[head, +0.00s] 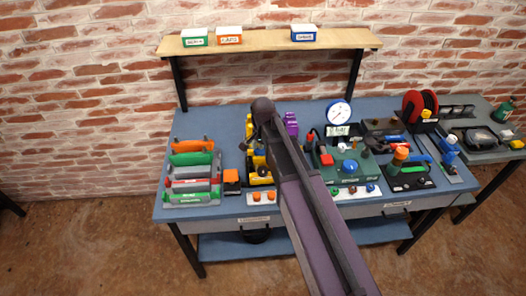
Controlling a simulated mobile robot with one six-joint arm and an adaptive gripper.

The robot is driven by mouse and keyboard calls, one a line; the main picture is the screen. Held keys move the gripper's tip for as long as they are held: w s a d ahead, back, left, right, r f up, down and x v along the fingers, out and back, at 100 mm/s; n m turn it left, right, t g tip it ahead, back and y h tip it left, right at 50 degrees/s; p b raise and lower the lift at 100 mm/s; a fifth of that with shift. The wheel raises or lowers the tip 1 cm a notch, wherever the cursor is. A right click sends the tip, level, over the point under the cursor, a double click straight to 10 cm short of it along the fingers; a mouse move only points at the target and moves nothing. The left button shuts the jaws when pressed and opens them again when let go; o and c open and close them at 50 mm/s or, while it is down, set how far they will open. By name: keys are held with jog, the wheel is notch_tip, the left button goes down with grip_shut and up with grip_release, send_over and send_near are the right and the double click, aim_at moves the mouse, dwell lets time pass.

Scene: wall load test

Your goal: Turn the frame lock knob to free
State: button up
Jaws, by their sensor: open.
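I cannot tell which part is the frame lock knob; the labels are too small to read. A dark green panel (372,176) on the bench carries a red block (327,160) and a round blue knob (349,166). A black tray (408,183) to its right holds an orange-topped, green-bodied part (399,156). My arm crosses the middle of the head view from the bottom edge and covers part of the bench. I cannot make out my gripper or its fingertips.
The blue bench (222,120) is crowded. A rack (194,201) with orange and green pieces stands left, a round gauge (339,113) at the back, red reels (420,103) at right. A wooden shelf (270,40) holds labelled boxes. The bench's back left is clear.

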jog(key=s+d+f+n+b, duration=0.3)
jog(key=s+d+n, duration=0.1)
jog(key=s+d, duration=0.25)
jog(key=s+d+f+n+b, duration=0.35)
jog(key=s+d, duration=0.25)
jog(key=s, duration=0.2)
jog(key=w+d+r+n+y+p, duration=0.1)
jog(key=w+d+n, duration=0.3)
jog(key=w, duration=0.5)
jog(key=shift+w+d+r+t+p, duration=0.2)
jog(key=shift+d+r+t+p, duration=0.25)
jog(key=shift+d+r, duration=0.6)
jog(key=shift+d+f, duration=0.1)
jog(key=shift+f, duration=0.1)
jog(key=s+a+m+h, duration=0.1)
jog(key=s+a+m, duration=0.2)
jog(key=s+a, duration=0.3)
jog(key=s+g, duration=0.1)
jog(key=s, duration=0.2)
jog(key=shift+a, duration=0.25)
